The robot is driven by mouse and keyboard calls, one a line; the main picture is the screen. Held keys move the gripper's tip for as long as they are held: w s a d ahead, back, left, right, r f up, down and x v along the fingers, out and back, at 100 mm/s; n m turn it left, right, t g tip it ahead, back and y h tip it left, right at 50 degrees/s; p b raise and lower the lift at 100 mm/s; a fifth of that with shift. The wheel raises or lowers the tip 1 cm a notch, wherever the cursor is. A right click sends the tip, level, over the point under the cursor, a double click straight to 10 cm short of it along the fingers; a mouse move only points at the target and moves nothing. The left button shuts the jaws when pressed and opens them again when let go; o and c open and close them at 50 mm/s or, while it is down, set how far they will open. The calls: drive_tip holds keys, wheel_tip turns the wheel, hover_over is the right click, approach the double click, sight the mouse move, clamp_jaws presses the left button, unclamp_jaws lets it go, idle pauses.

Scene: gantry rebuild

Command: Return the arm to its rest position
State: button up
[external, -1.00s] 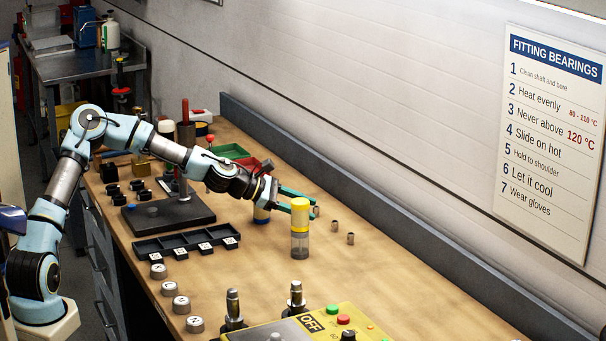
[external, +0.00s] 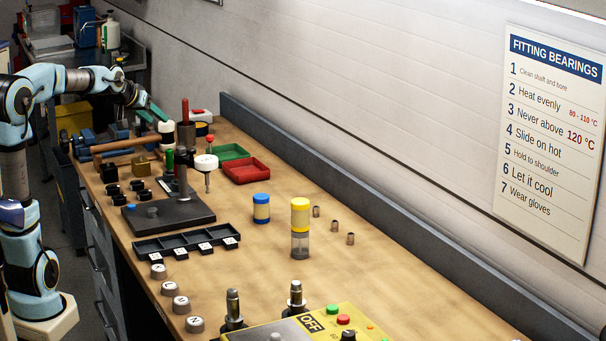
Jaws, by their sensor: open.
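My gripper (external: 153,112) is at the end of my arm, raised above the far left end of the workbench (external: 330,283). Its green fingers point to the right and down. They are apart, with nothing seen between them. The arm is bent at a high elbow at the left edge of the external view. The yellow-capped jar (external: 300,228) and the blue-capped jar (external: 261,209) stand upright on the bench, well away from the gripper.
A gauge stand (external: 172,212) rises from a dark base. Near the gripper are a red-handled upright post (external: 185,125) and a hammer (external: 125,146). A green tray (external: 230,151) and a red tray (external: 246,171) lie behind. The bench's right part is largely clear.

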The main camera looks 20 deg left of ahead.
drive_tip(key=s+a+f+m+g+y+p, duration=0.1)
drive_tip(key=s+a+f+g+p, duration=0.2)
drive_tip(key=s+f, duration=0.85)
drive_tip(key=s+a+f+g+y+p, duration=0.1)
drive_tip(key=s+f+g+p, duration=0.3)
drive_tip(key=s+f, duration=0.75)
wheel_tip(320, 180, up, 15)
drive_tip(key=g+p, duration=0.1)
drive_tip(key=p, duration=1.4)
drive_tip(key=shift+w+r, duration=0.2)
drive_tip(key=shift+w, duration=0.1)
drive_tip(key=shift+a, duration=0.1)
